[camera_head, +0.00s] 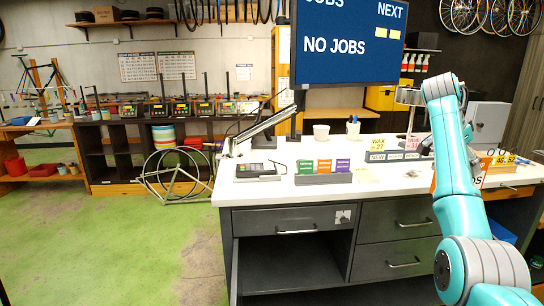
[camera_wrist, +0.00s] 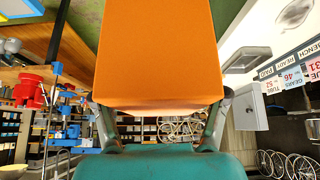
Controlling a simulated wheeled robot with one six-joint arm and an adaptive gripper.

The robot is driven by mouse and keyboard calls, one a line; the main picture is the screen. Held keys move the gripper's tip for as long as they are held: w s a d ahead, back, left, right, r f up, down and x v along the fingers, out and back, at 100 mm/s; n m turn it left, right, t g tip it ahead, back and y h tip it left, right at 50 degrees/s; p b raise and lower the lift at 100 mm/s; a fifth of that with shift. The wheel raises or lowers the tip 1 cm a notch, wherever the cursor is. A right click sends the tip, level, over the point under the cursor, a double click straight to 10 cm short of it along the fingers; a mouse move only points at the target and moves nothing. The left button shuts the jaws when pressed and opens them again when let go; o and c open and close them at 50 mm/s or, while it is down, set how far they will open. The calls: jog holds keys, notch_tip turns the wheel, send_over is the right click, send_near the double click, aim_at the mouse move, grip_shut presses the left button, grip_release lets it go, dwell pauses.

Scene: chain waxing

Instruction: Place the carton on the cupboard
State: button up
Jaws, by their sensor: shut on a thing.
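My gripper (camera_wrist: 158,110) is shut on an orange carton (camera_wrist: 158,52), which fills the upper middle of the wrist view, one finger along each side. The carton hides what lies straight beyond it. In the head view my arm is at the right and reaches over the right end of the counter; the gripper itself is not clearly seen there. No furniture is marked as the cupboard. A dark drawer unit (camera_head: 395,222) with an open lower compartment (camera_head: 290,265) stands under the white counter top (camera_head: 300,190). A low black shelf unit (camera_head: 124,160) stands at the back left.
On the counter are a card terminal (camera_head: 257,170), coloured boxes (camera_head: 322,167), small signs (camera_head: 392,156) and white tubs (camera_head: 321,132). A large blue screen (camera_head: 346,45) rises behind. The green floor (camera_head: 110,240) at left is clear.

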jog(key=a+f+n+t+y, duration=0.1)
jog(key=a+f+n, duration=0.3)
jog(key=f, duration=0.9)
jog(key=w+a+f+n+t+y, duration=0.1)
jog(key=a+f+n+t, duration=0.1)
jog(key=a+f, duration=0.75)
jog(key=a+f+n+t, duration=0.1)
jog(key=a+f+n, duration=0.2)
jog(key=f, duration=1.2)
jog(key=s+a+f+n+t+y, duration=0.1)
jog(key=s+a+f+n, duration=0.1)
jog(key=s+a+f, duration=0.4)
jog(key=s+a+f+n+y, duration=0.1)
jog(key=s+a+f+n, duration=0.2)
jog(key=f, duration=0.6)
jog(key=s+a+f+n+y, duration=0.1)
jog(key=s+a+f, duration=0.3)
jog(key=s, duration=0.4)
jog(key=s+a+f+n+t+y, duration=0.1)
jog(key=s+a+f, duration=0.4)
jog(key=s+a, duration=0.1)
jog(key=shift+s+a+f+n+y, duration=0.2)
jog(key=shift+s+a+n+y, duration=0.15)
jog(key=shift+s, duration=0.55)
